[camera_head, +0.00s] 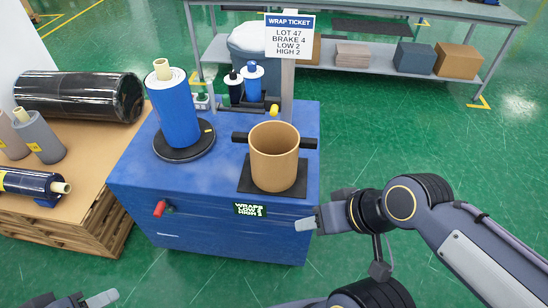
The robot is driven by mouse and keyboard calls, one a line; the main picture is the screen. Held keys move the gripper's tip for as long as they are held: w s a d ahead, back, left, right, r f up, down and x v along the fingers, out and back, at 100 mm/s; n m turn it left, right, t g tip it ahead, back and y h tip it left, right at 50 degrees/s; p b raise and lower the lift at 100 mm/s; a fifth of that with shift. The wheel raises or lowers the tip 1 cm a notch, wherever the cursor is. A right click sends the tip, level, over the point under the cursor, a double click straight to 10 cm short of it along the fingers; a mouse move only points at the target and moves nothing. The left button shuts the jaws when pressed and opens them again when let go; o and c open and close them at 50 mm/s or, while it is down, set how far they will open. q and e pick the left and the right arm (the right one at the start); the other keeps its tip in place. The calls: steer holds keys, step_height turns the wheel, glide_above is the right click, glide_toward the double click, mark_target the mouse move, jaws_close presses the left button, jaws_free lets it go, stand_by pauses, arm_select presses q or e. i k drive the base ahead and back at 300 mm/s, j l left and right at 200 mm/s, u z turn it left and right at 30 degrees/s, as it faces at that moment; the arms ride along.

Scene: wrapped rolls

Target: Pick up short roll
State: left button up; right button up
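Several rolls could be the short roll, and I cannot tell which is meant. A small grey roll (41,137) with a pale core leans on the left table, beside another greyish roll (11,139) cut by the picture edge. A small blue roll (252,80) and a small black roll (234,86) stand at the back of the blue cabinet. My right gripper (326,208) is open and empty, off the cabinet's front right corner. My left gripper (72,301) is partly cut off at the bottom left edge; its fingers look apart and nothing shows between them.
A tall blue roll (180,113) stands on a black turntable (184,154) on the blue cabinet (215,187). A brown cylinder (274,158) sits on a black pad between dark clamps.

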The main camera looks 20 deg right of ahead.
mark_target(168, 89)
steer(key=i+j+u, duration=0.35)
steer(key=i, duration=0.4)
steer(key=i+u, duration=0.35)
steer(key=i, duration=0.45)
